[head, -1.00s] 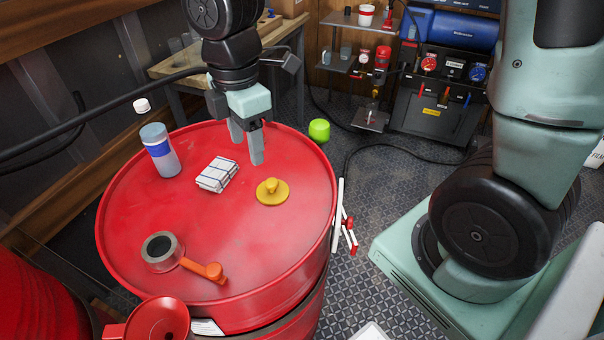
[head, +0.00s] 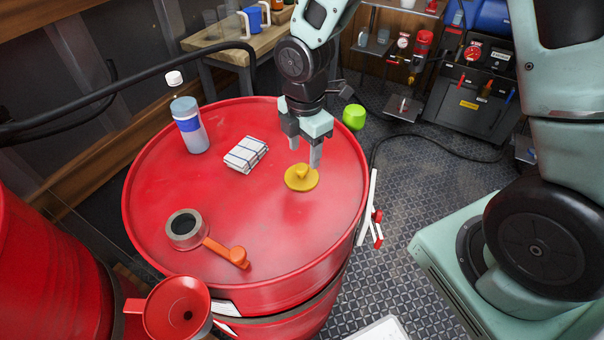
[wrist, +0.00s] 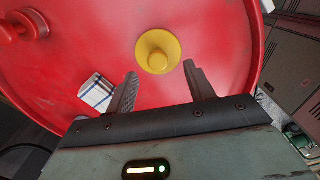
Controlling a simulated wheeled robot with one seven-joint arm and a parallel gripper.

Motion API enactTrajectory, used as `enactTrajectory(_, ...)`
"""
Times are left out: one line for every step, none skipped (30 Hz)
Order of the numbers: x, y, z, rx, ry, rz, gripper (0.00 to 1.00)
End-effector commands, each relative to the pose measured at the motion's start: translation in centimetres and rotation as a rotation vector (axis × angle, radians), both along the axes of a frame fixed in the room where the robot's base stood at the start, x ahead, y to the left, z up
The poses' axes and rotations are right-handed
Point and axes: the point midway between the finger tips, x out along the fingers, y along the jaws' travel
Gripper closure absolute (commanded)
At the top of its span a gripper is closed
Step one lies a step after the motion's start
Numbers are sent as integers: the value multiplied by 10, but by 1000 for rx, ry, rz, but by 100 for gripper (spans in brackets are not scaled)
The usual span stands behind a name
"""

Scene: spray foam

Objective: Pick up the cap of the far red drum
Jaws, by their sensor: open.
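A yellow round cap with a raised knob (head: 301,178) lies on the top of the red drum (head: 270,255), right of its middle. It also shows in the wrist view (wrist: 158,52), ahead of and between my fingertips. My gripper (head: 305,160) is open and empty, pointing down just behind and above the cap in the head view. The fingers also show in the wrist view (wrist: 160,80), one on each side of the cap's line, with the cap beyond their tips. I cannot tell the exact height of the fingertips above the drum.
On the drum stand a bottle (head: 192,135), a folded cloth (head: 246,154), a tape roll (head: 186,229) and an orange-handled tool (head: 232,253). Another red drum (head: 45,270) stands at left. The drum's front right is clear.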

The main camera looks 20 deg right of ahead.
Motion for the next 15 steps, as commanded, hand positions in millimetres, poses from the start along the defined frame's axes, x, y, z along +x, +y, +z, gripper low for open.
enactTrajectory(0, 0, -2, -1, 1, 1, 47)
enactTrajectory(0, 0, -4, -1, 1, 1, 47)
enactTrajectory(0, 0, -6, -1, 2, 1, 47)
enactTrajectory(0, 1, -8, 0, 2, 1, 47)
enactTrajectory(0, 1, -11, -1, 3, 2, 47)
enactTrajectory(0, 2, -16, -2, 4, 3, 47)
enactTrajectory(1, 3, -21, -2, 5, 3, 47)
enactTrajectory(1, 3, -25, -2, 5, 2, 47)
enactTrajectory(2, 4, -30, -2, 5, 2, 47)
enactTrajectory(2, 4, -34, -2, 4, 2, 47)
enactTrajectory(2, 4, -39, -2, 5, 1, 47)
enactTrajectory(2, 4, -44, -2, 4, 1, 47)
enactTrajectory(3, 4, -47, -2, 3, 1, 47)
enactTrajectory(3, 4, -50, -3, 2, 1, 47)
enactTrajectory(3, 4, -52, -1, 2, 1, 47)
